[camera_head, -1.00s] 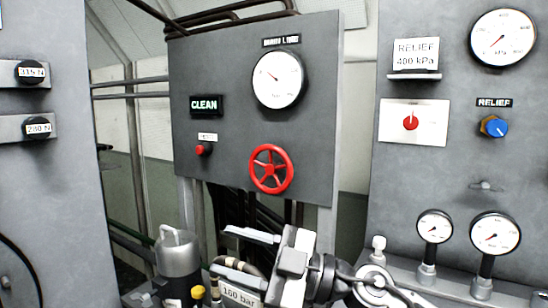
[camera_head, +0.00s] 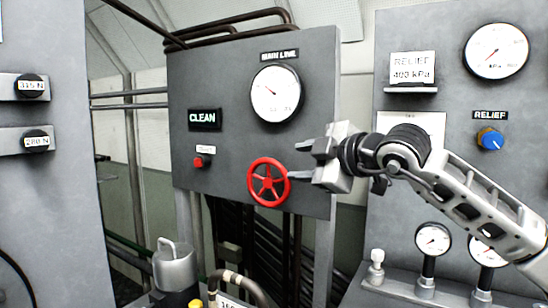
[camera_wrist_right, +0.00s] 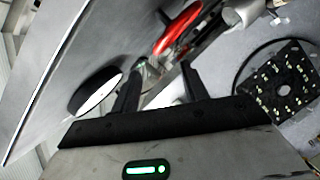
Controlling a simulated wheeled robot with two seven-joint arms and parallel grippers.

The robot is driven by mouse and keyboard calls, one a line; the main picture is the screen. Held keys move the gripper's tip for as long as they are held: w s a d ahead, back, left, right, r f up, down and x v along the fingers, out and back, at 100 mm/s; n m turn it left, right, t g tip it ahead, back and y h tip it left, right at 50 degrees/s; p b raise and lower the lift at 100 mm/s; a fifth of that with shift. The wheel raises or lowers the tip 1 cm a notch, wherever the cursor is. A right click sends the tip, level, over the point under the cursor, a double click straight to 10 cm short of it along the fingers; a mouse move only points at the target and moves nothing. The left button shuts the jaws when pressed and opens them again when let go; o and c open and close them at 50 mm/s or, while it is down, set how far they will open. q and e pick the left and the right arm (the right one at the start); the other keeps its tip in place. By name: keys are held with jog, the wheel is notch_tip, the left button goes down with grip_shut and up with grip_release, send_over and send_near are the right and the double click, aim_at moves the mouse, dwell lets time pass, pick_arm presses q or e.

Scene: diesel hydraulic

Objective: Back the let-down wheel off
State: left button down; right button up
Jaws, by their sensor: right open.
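The red five-spoked wheel (camera_head: 267,182) is on the lower part of the grey middle panel (camera_head: 225,90). My right gripper (camera_head: 297,161) is at the wheel's right side, fingers pointing left. Its jaws are apart and nothing is between them. In the head view the lower finger's tip overlaps the wheel's right rim; I cannot tell whether they touch. In the right wrist view the gripper (camera_wrist_right: 158,88) is open, and the red wheel (camera_wrist_right: 178,27) shows edge-on beyond the fingers. My left gripper is not in view.
The right panel holds a blue RELIEF knob (camera_head: 490,138) and another gauge (camera_head: 496,51). A grey canister (camera_head: 174,267) stands below left.

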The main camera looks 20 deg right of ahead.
aim_at(273, 164)
jog(key=p+x, duration=0.2)
jog(key=x, duration=0.5)
jog(key=shift+w+a+p, duration=0.15)
jog(key=shift+w+p, duration=0.15)
jog(key=shift+w+a+f, duration=0.15)
jog(key=shift+w+f, duration=0.1)
jog(key=shift+w, duration=0.25)
jog(key=c, duration=1)
